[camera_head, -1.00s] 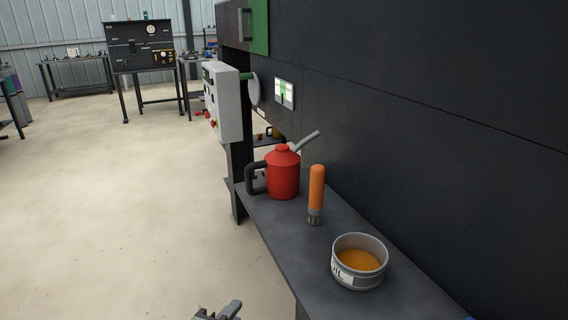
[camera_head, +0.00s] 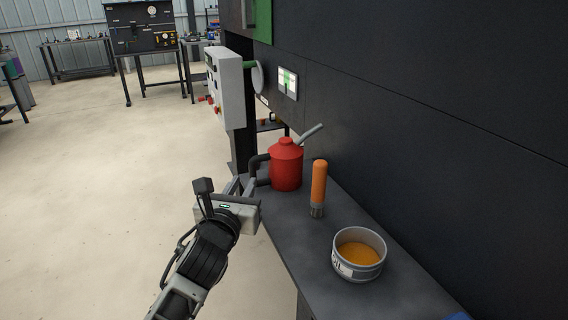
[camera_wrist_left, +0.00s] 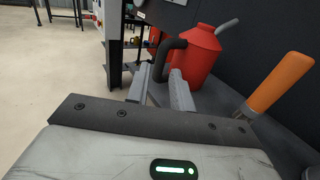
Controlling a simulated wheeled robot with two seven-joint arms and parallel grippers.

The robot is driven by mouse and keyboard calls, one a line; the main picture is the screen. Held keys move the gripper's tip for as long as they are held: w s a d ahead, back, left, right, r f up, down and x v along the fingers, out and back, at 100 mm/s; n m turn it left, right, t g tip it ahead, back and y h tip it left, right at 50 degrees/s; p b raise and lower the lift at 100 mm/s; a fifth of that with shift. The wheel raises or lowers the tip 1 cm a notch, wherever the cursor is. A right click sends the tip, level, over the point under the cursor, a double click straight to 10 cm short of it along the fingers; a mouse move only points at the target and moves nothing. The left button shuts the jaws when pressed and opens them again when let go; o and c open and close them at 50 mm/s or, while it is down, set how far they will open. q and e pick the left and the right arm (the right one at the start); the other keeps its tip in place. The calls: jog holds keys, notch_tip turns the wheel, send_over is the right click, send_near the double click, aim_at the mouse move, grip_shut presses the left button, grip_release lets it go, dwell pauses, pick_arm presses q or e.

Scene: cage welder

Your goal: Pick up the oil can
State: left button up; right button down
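The oil can (camera_head: 286,168) is red with a grey spout and a black handle on its left side. It stands upright on the dark shelf (camera_head: 300,247). My left gripper (camera_head: 243,184) is at the shelf's left edge beside the handle. In the left wrist view its two fingers (camera_wrist_left: 160,82) are apart, pointing at the handle, with nothing held between them. I cannot tell whether a fingertip touches the handle. My right gripper is not in view.
An orange-handled brush (camera_head: 319,188) stands right of the can. A round grey tin (camera_head: 359,254) of amber oil is nearer on the shelf. A dark machine wall (camera_head: 440,130) rises behind. A control box (camera_head: 226,88) hangs beyond the can. The floor at left is clear.

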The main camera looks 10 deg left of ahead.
aim_at(251, 171)
pick_arm(q)
jog(key=shift+w+d+f, duration=0.1)
jog(key=shift+w, duration=3.5)
grip_shut()
